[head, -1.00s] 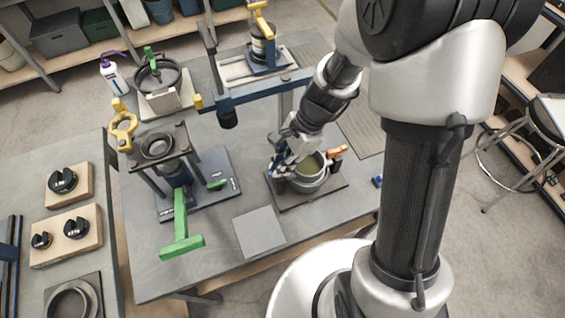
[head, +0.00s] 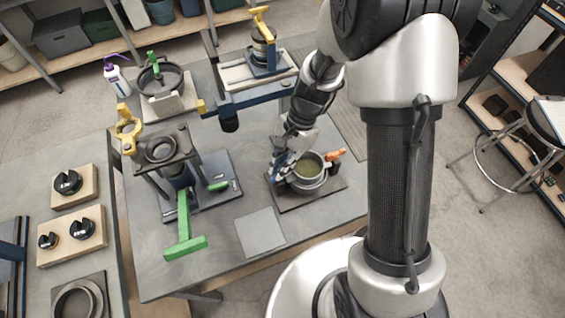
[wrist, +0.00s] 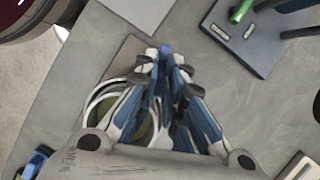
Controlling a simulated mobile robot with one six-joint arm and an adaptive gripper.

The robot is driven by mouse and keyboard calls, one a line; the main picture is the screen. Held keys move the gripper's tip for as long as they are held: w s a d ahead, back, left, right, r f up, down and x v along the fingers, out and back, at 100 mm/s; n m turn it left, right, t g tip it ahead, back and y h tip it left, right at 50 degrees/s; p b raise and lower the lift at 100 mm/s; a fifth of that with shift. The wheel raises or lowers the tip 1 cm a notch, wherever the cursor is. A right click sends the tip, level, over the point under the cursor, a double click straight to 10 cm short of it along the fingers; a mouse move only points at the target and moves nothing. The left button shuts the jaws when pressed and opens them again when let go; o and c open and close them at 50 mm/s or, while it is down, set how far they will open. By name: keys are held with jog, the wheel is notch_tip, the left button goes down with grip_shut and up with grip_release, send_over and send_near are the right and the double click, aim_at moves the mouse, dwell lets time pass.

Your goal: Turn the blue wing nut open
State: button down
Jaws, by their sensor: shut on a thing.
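A round grey pot (head: 308,180) with an olive inside sits on a dark plate (head: 335,186) on the workbench. An orange wing nut or handle (head: 334,155) is on its right side. My gripper (head: 281,172) is at the pot's left side. In the wrist view my gripper (wrist: 165,60) has its fingertips together at the pot's rim (wrist: 97,100). It is shut on a small blue part (wrist: 165,48), which appears to be the blue wing nut. The fingers hide most of it, so its angle cannot be told.
A press with a green lever (head: 183,232) stands to the left of the pot. A blue beam (head: 250,96) and a clamp stand (head: 265,60) are behind. A flat grey plate (head: 260,233) lies in front; the bench around it is clear.

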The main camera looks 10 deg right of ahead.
jog(key=n, duration=0.2)
jog(key=n+g+h+p, duration=0.1)
jog(key=n, duration=0.1)
jog(key=n+h+p, duration=0.1)
jog(key=n, duration=0.1)
jog(key=shift+w+a+n+g, duration=0.15)
jog(key=shift+a+n+g, duration=0.1)
jog(key=shift+n+g, duration=0.05)
jog(key=n, duration=0.2)
jog(key=n+h+p, duration=0.1)
jog(key=n, duration=0.1)
jog(key=shift+a+h, duration=0.2)
jog(key=shift+h, duration=0.1)
jog(key=shift+a+n+h+p, duration=0.15)
jog(key=shift+n+h+p, duration=0.25)
jog(key=shift+n, duration=1)
jog(key=c, duration=1.7)
grip_release()
jog(key=shift+v, duration=6)
